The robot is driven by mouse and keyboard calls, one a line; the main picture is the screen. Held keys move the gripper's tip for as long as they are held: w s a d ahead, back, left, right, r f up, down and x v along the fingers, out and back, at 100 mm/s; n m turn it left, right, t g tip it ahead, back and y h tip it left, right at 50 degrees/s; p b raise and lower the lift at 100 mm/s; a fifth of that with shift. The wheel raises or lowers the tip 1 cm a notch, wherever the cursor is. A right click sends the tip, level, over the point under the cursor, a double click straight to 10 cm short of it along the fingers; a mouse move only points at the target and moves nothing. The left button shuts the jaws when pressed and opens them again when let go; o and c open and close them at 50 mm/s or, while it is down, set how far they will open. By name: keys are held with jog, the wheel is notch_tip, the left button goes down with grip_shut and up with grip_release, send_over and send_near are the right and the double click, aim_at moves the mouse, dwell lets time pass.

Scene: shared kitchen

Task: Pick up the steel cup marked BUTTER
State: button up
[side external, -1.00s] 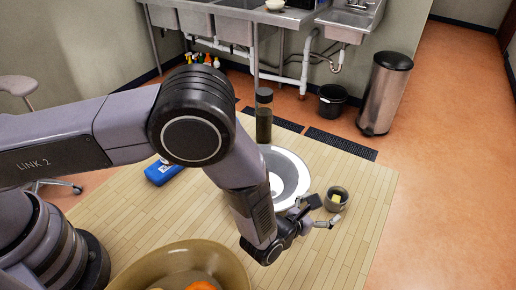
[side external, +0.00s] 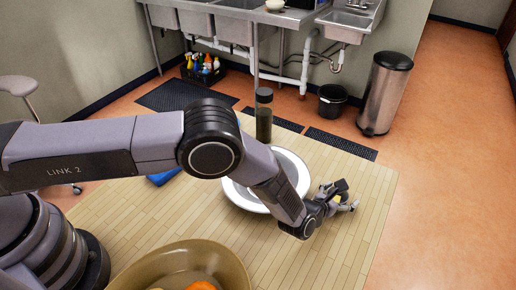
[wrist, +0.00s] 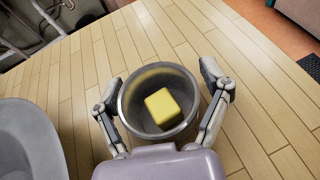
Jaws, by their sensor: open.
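The steel cup (wrist: 128,96) stands upright on the table in the wrist view, with a yellow block of butter (wrist: 163,107) inside. No BUTTER marking is readable. My gripper (wrist: 160,88) is open, with one finger on the left and one on the right of the cup. Whether the fingers touch its wall I cannot tell. In the side external view my gripper (side external: 347,197) is low over the right part of the table. There the cup is mostly hidden behind it.
A large pale round dish (side external: 240,196) lies left of the gripper, also at the left edge of the wrist view (wrist: 25,140). A dark bottle (side external: 264,120) stands behind it. A tan bowl (side external: 180,262) is at the front. The wooden table (side external: 350,240) is clear at right.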

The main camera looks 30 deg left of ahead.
jog(key=c, duration=1.1)
jog(key=shift+c, duration=0.2)
